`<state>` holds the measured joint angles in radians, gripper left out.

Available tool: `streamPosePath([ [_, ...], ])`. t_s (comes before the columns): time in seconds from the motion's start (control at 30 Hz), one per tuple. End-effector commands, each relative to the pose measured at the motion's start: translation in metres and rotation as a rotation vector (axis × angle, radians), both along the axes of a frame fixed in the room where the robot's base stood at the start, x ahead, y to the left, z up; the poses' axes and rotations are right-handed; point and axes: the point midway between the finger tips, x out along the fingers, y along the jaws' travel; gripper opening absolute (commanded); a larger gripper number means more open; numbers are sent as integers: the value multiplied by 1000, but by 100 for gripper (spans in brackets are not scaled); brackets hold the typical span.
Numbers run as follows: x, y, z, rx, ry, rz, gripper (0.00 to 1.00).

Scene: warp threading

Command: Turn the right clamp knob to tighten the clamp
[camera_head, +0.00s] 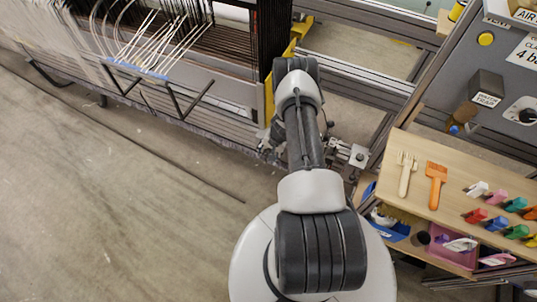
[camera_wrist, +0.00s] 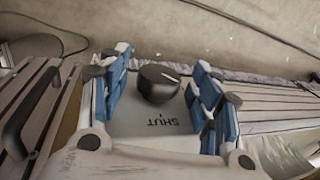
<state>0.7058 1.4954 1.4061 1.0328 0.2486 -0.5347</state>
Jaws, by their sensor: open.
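In the wrist view a round black knob (camera_wrist: 158,84) with a white line on its top stands on a grey plate (camera_wrist: 140,118). The plate carries lettering that seems to read SHUT. My gripper (camera_wrist: 161,66) is open, with its blue-padded fingers on either side of the knob. Gaps show between knob and both pads, so it is not gripped.
A loom beam with white warp threads (camera_head: 165,45) runs along the upper left. At right a wooden shelf (camera_head: 398,208) holds a cream comb (camera_head: 406,174), an orange brush (camera_head: 436,184) and several coloured clips. A grey control panel (camera_head: 500,60) stands above it. The floor at left is mostly clear.

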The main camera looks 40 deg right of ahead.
Motion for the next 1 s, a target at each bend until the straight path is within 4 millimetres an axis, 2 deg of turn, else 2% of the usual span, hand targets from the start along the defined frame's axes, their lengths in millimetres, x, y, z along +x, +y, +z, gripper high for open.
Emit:
streamPosePath([
  [0.23,0,0,0,0,0,0,57],
  [0.87,0,0,0,0,0,0,15],
  [1.0,0,0,0,1,-2,0,14],
])
